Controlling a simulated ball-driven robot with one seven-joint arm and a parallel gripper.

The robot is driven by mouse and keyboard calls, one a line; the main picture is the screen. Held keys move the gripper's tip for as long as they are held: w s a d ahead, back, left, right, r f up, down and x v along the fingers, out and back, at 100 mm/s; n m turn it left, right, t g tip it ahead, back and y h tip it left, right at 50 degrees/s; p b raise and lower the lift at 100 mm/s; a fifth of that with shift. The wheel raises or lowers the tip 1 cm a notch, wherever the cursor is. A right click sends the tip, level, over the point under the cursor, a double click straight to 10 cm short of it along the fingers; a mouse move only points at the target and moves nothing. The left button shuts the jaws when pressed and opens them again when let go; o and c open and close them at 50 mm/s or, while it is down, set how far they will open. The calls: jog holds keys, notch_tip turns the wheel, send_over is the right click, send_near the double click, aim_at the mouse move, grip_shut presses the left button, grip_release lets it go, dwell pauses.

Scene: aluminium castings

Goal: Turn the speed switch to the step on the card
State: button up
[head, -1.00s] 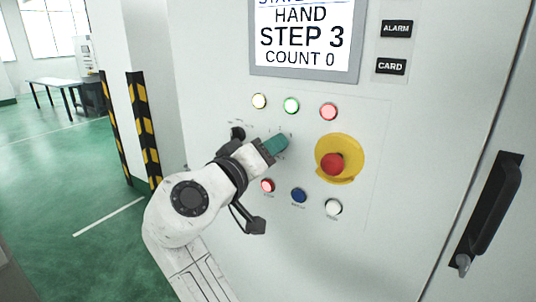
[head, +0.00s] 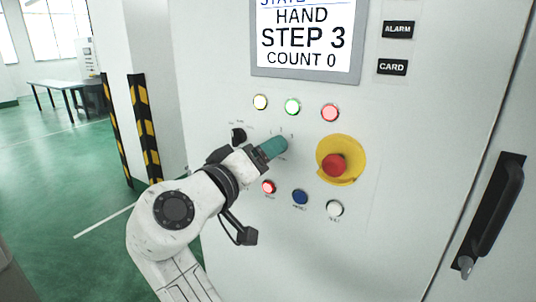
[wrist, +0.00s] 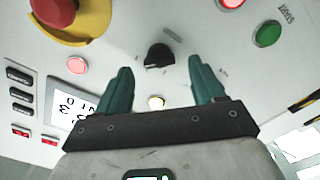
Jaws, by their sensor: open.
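The speed switch, a black knob (wrist: 158,55), sits on the panel between the two green fingers in the wrist view, apart from both. My gripper (wrist: 160,66) is open and empty around the line of the knob. In the head view my gripper (head: 279,145) is in front of the panel and hides the knob; a few step marks show above it. The screen (head: 306,32) reads HAND, STEP 3, COUNT 0, its top cut off. A CARD plate (head: 393,67) is at upper right; its card is out of view.
A yellow-collared red stop button (head: 334,164) stands right of my gripper. Another black selector (head: 238,136) is to the left. Lamps sit above, and red, blue (head: 300,197) and white buttons below. A black door handle (head: 490,215) is at far right.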

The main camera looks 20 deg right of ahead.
jog(key=b+v, duration=0.1)
jog(key=v, duration=0.7)
jog(key=shift+a, duration=0.15)
jog(key=shift+s, duration=0.15)
jog(key=shift+f, duration=0.1)
jog(key=s+d+f+n+g+y, duration=0.1)
jog(key=s+d+f+y, duration=0.1)
jog(key=d+f, duration=0.5)
jog(key=s+d+f+g+y, duration=0.2)
jog(key=d+f, duration=0.1)
jog(key=f, duration=0.9)
jog(key=s+d+f+n+g+y, duration=0.1)
jog(key=s+d+f+y, duration=0.2)
jog(key=f, duration=0.6)
jog(key=s+d+f+g+y, duration=0.2)
jog(key=s+f, duration=0.6)
jog(key=s, duration=0.4)
jog(key=s+d+f+g+y+p, duration=0.1)
jog(key=s+f+g+y, duration=0.2)
jog(key=s+f, duration=0.6)
jog(key=s+y, duration=0.2)
jog(key=s, duration=0.2)
jog(key=shift+d+f+g, duration=0.3)
jog(key=shift+d, duration=0.1)
jog(key=shift+c, duration=0.3)
